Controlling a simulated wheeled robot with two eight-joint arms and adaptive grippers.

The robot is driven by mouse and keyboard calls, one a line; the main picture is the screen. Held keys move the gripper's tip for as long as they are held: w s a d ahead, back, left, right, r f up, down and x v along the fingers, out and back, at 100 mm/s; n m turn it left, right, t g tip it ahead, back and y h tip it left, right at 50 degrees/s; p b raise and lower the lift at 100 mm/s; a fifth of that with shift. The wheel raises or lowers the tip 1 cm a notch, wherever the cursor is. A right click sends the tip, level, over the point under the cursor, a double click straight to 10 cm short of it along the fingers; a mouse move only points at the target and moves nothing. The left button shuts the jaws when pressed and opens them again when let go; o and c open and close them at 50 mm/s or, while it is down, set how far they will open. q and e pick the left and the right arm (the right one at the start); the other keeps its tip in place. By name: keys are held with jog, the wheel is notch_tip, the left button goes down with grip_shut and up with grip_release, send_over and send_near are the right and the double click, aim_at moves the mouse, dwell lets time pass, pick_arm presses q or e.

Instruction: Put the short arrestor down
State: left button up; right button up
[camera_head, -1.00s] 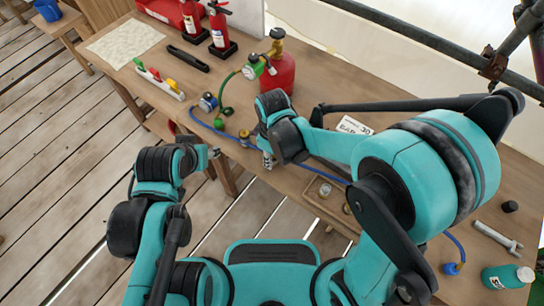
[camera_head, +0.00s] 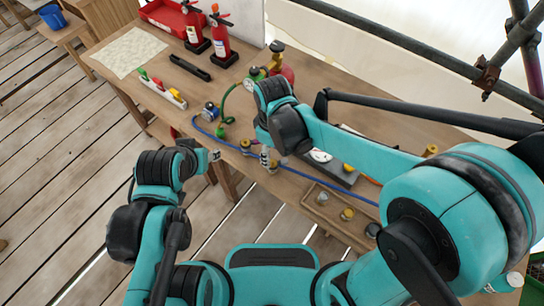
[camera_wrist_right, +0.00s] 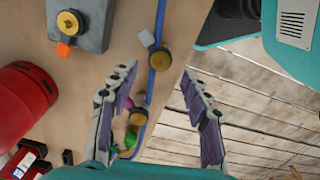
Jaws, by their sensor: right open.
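My right gripper (camera_head: 268,160) is open over the front of the table, and its spread fingers also show in the right wrist view (camera_wrist_right: 160,85) with nothing between the tips. A small brass-ended fitting with a silver part (camera_wrist_right: 160,58) lies beside the blue hose, just past the fingertips. A second brass-ended fitting (camera_wrist_right: 138,117) lies by the hose nearer the palm; a brass fitting also shows in the head view (camera_head: 246,146). I cannot tell which fitting is the short arrestor. My left gripper (camera_head: 215,155) is off the table's front edge; its jaws are too small to read.
A wooden tray (camera_head: 312,207) with brass pieces is right of my right gripper. A grey block with a gold knob (camera_wrist_right: 68,24) and a red cylinder (camera_wrist_right: 24,102) stand close by.

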aim_at(272, 161)
notch_tip(272, 161, up, 4)
jog(key=shift+f+p, duration=0.25)
jog(key=shift+p, duration=0.1)
jog(key=s+d+r+m+t, duration=0.2)
jog(key=d+m, duration=0.4)
jog(key=d, duration=0.3)
jog(key=s+d+r+m+t, duration=0.3)
jog(key=d+r+m+t, duration=0.1)
jog(key=d, duration=0.5)
jog(key=shift+s+m+t, duration=0.15)
jog(key=shift+m+t, duration=0.45)
jog(key=shift+m, duration=0.5)
